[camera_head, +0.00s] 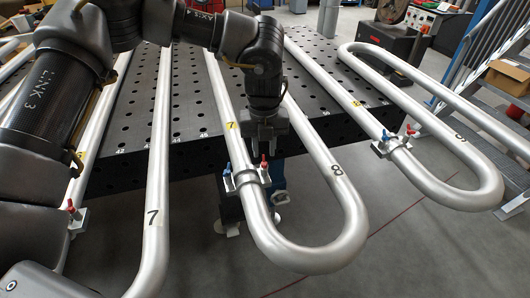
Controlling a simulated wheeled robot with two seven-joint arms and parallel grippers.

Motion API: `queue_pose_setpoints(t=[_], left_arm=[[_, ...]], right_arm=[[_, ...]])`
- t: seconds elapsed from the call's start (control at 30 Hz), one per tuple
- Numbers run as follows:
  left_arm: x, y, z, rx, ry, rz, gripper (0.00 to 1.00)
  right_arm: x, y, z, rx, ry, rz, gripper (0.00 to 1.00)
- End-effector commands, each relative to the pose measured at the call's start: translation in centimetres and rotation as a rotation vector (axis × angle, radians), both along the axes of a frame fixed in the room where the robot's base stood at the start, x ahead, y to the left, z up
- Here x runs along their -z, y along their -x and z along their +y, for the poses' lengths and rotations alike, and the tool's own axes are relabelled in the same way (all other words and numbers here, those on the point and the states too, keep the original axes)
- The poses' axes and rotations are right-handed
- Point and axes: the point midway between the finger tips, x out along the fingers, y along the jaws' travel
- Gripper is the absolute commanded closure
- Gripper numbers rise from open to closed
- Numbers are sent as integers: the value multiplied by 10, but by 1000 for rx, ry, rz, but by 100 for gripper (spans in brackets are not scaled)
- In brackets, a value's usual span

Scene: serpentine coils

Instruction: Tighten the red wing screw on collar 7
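Collar 7 (245,180) is a metal clamp on the bent pipe in the middle, just below a yellow tag that seems to read 7. It carries a red wing screw (264,163) on its right and a blue one (227,169) on its left. My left gripper (264,150) points down just above the red wing screw. Its two fingers look parted, with nothing held between them. Whether a finger touches the screw cannot be told. My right gripper is not in view.
Another collar (392,147) with blue and red screws sits on the right pipe. A red screw (70,206) shows at the far left, partly behind my arm. Long pipes lie across the black perforated table (190,110). A metal stair stands at the right.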

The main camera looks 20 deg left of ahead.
Motion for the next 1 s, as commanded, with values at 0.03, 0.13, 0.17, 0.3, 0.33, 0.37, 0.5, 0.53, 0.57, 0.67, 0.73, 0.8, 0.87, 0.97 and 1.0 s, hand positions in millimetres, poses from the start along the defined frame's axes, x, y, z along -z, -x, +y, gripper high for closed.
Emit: queue_pose_setpoints(t=[0.03,0.13,0.17,0.3,0.33,0.37,0.5,0.53,0.57,0.67,0.73,0.8,0.87,0.97,1.0], left_arm=[[7,1,0,1,-3,4,73],[18,1,0,1,-1,3,73],[21,1,0,1,-2,3,73],[28,0,0,1,0,0,73],[29,0,0,1,0,0,73],[29,0,0,0,0,0,73],[29,0,0,0,0,0,73],[29,0,0,1,0,0,73],[29,0,0,0,0,0,73],[29,0,0,1,0,0,84],[29,0,0,1,0,0,94],[29,0,0,1,0,0,100],[29,0,-3,1,0,0,100],[29,0,-2,5,0,0,100],[29,0,-1,10,0,0,100]], right_arm=[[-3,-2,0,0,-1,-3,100],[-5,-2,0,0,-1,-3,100],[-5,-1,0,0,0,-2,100],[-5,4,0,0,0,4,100],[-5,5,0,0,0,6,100],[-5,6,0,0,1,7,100],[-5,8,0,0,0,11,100],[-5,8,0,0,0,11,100],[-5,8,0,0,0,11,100],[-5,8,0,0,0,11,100],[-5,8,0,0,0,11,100],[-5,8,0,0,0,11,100],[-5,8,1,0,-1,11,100],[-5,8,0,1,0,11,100],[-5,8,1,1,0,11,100]])
